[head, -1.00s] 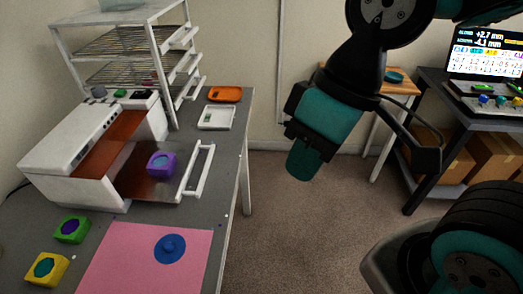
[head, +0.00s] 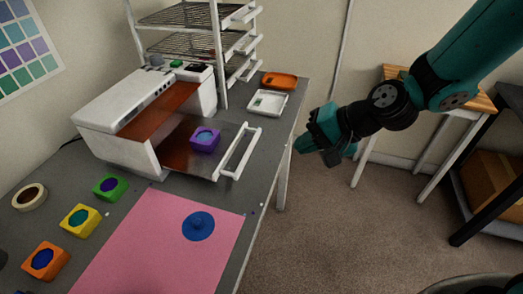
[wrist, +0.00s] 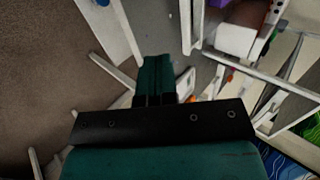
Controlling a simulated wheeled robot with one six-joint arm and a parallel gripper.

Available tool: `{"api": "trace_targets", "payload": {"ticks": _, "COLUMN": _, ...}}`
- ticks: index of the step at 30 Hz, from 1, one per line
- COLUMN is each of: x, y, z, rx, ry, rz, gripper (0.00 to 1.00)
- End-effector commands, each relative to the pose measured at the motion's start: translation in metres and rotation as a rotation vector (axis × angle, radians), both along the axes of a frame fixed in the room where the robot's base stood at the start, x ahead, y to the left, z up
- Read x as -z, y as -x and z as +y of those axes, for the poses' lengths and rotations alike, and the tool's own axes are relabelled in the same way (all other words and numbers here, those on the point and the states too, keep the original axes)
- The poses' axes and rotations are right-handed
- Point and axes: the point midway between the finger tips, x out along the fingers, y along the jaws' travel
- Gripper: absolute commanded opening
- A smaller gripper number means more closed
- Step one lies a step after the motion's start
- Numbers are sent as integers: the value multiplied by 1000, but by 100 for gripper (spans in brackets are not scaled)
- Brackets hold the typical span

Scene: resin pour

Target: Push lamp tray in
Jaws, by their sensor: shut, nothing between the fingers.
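The lamp tray (head: 186,154) is a brown sheet drawn out from the white lamp unit (head: 120,92), with a white bar handle (head: 240,151) along its right end. A purple mould (head: 205,139) with a light blue round centre sits on the tray. My gripper (head: 303,147) is at the right in the head view, off the table's right edge and well to the right of the handle, touching nothing. In the wrist view its fingers (wrist: 156,75) are together with nothing between them.
A wire shelf rack (head: 190,42) stands behind the lamp unit. An orange tray (head: 280,80) and a white tray (head: 267,103) lie at the table's far right. A pink mat (head: 150,235) with a blue round piece (head: 198,226) lies in front. Green (head: 110,186) and yellow (head: 80,220) moulds are left.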

Motion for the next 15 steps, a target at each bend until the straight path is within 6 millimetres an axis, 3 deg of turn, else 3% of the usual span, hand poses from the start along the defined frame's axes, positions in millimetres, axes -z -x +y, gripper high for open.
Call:
{"api": "trace_targets", "payload": {"ticks": 10, "x": 50, "y": -17, "z": 52, "rx": -6, "ry": 3, "rz": 3, "gripper": 0}}
{"api": "trace_targets", "payload": {"ticks": 15, "x": 48, "y": -26, "z": 76, "rx": -6, "ry": 3, "rz": -2, "gripper": 0}}
